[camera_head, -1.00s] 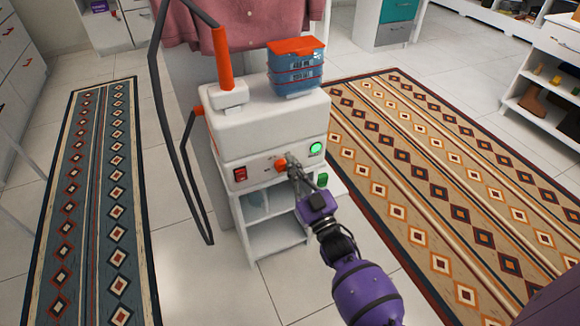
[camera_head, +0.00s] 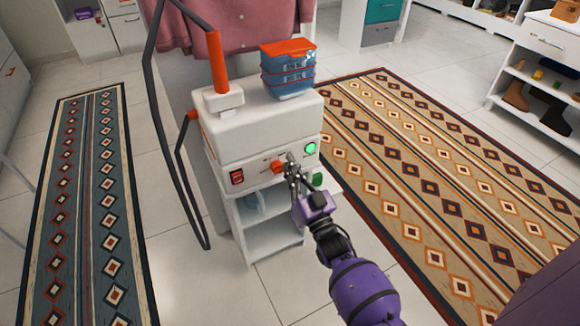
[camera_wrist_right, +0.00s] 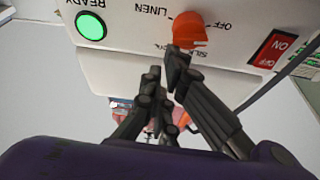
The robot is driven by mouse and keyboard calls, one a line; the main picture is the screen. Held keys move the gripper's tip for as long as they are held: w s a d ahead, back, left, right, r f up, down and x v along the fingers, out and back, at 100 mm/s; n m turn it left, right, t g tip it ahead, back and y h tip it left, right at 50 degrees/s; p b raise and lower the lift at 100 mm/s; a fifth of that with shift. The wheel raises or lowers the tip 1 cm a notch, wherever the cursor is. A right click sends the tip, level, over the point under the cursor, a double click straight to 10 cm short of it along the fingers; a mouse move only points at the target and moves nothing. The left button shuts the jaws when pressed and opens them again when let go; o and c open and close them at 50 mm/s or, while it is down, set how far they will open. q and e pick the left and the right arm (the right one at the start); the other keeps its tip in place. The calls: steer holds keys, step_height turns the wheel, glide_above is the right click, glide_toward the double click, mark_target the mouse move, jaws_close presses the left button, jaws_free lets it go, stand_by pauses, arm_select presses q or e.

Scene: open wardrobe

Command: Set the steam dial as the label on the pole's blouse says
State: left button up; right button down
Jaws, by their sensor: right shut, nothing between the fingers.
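The orange steam dial (camera_head: 277,167) sits on the front panel of the white steamer (camera_head: 258,128). In the wrist view the dial (camera_wrist_right: 188,30) appears upside down among the words OFF, LINEN and a partly hidden one like SILK; I cannot tell its exact setting. My right gripper (camera_head: 292,164) is shut and empty, its tips just right of the dial in the head view. In the wrist view the gripper (camera_wrist_right: 164,76) has one fingertip very near the dial; contact is unclear. The pink blouse (camera_head: 205,28) hangs at the top; no readable label shows. My left gripper is not in view.
A red switch (camera_head: 237,177) and a green READY light (camera_head: 310,148) flank the dial. Blue containers with an orange lid (camera_head: 288,72) stand on the steamer. A black hose (camera_head: 163,130) loops at left. Patterned rugs lie either side, with floor between.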

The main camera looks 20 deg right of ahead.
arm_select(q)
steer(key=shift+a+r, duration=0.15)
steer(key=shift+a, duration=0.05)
arm_select(e)
steer(key=shift+d+f+m+h, duration=0.15)
steer(key=shift+m+h, duration=0.15)
steer(key=shift+m, duration=0.35)
steer(key=shift+d+f+m+h, duration=0.15)
steer(key=shift+m+h, duration=0.15)
steer(key=shift+m, duration=0.35)
